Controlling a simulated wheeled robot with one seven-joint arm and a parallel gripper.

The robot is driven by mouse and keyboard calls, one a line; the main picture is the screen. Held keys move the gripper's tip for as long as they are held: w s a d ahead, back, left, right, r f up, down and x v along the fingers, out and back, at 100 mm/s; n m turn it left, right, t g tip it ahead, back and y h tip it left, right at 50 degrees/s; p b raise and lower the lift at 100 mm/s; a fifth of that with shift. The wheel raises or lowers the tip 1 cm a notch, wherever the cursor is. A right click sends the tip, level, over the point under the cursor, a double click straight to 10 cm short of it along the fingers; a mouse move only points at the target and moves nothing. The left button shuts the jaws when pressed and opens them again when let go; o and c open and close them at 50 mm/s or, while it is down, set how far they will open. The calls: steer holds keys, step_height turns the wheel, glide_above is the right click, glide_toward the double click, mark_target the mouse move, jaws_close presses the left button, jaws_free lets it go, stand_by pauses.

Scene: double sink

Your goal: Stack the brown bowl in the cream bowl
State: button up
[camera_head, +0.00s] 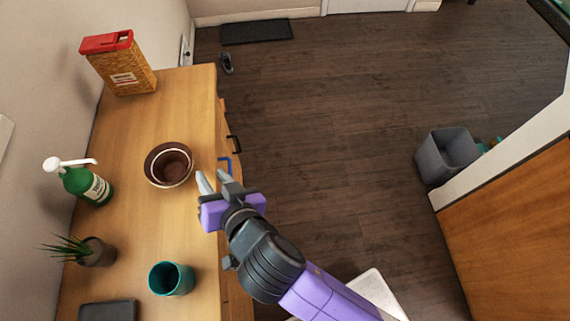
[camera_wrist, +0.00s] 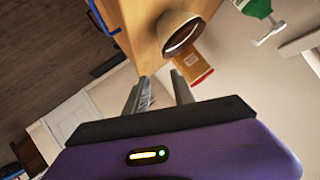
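Two round bowl rims show together on the wooden counter in the head view. A wider dark brown bowl (camera_head: 151,168) surrounds a smaller, pale cream rim (camera_head: 172,187) with a brown inside, set a little to the lower right. They look nested, but I cannot tell for sure which bowl the cream rim belongs to.
A green pump bottle (camera_head: 88,187), a potted plant (camera_head: 97,252), a teal cup (camera_head: 171,279) and a dark tray (camera_head: 108,311) stand on the counter (camera_head: 135,222). A red-topped box (camera_head: 123,70) is at its far end. Bare counter lies between box and bowls.

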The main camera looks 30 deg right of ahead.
steer(key=s+d+f+n, duration=0.1)
steer(key=s+d+f, duration=0.35)
steer(key=s, duration=0.25)
steer(key=s+d+r+n+t+h, duration=0.1)
steer(key=s+d+r, duration=0.3)
steer(key=s+d, duration=0.4)
steer(key=s+d+r+n+t, duration=0.1)
steer(key=s+d+r, duration=0.4)
steer(key=s, duration=0.7)
steer(key=d+n, duration=0.1)
steer(key=d, duration=0.1)
steer(key=shift+d+r+h, duration=0.3)
steer(key=shift+d+h, duration=0.05)
steer(key=shift+h, duration=0.05)
